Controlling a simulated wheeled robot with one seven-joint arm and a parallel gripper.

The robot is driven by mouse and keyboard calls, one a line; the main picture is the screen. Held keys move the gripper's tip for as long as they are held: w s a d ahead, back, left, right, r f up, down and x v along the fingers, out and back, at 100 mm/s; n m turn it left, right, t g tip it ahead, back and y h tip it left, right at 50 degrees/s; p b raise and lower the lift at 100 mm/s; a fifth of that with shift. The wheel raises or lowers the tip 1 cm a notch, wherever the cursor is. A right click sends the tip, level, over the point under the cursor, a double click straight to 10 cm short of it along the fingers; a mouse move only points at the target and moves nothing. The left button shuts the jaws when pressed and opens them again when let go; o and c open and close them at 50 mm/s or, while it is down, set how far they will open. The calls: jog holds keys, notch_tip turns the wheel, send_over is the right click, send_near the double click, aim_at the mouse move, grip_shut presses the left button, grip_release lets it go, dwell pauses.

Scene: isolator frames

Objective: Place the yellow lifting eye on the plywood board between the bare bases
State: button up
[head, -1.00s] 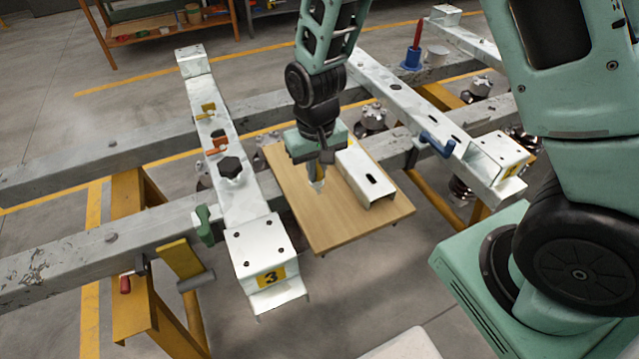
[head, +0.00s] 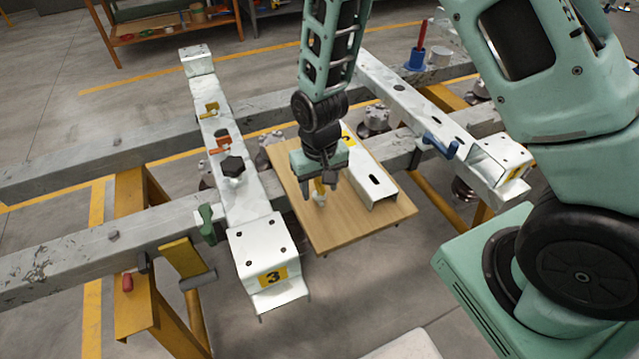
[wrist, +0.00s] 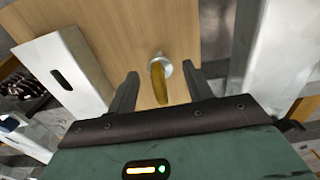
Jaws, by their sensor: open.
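The yellow lifting eye (head: 320,187) is on the plywood board (head: 350,225), its pale metal foot (wrist: 161,66) down at the wood as far as I can tell. In the wrist view the eye (wrist: 158,84) shows nearly edge-on. My gripper (head: 319,189) is over the board, open, with one finger apart on each side of the eye; the fingers (wrist: 160,77) also show in the wrist view. Silvery metal bases show past the board's far edge, one at the right (head: 374,119) and one at the left (head: 270,152), partly hidden.
A white slotted channel piece (head: 368,180) lies on the board right of my gripper. White beams with clamps flank the board, the left one (head: 238,200) ending in a block marked 3 (head: 263,255). The board's front part is clear.

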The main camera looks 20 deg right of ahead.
notch_tip(320, 180, up, 12)
jog(key=shift+f, duration=0.25)
jog(key=s+a+r+n, duration=0.3)
jog(key=s+r, duration=0.1)
jog(key=s, duration=0.6)
jog(key=s+a+r+n, duration=0.3)
jog(key=s+r+n, duration=0.1)
jog(key=s, duration=0.6)
jog(key=shift+r+n+y, duration=0.3)
jog(key=shift+r, duration=0.35)
jog(key=shift+a, duration=0.1)
jog(key=shift+r+p, duration=0.6)
jog(key=shift+r, duration=0.05)
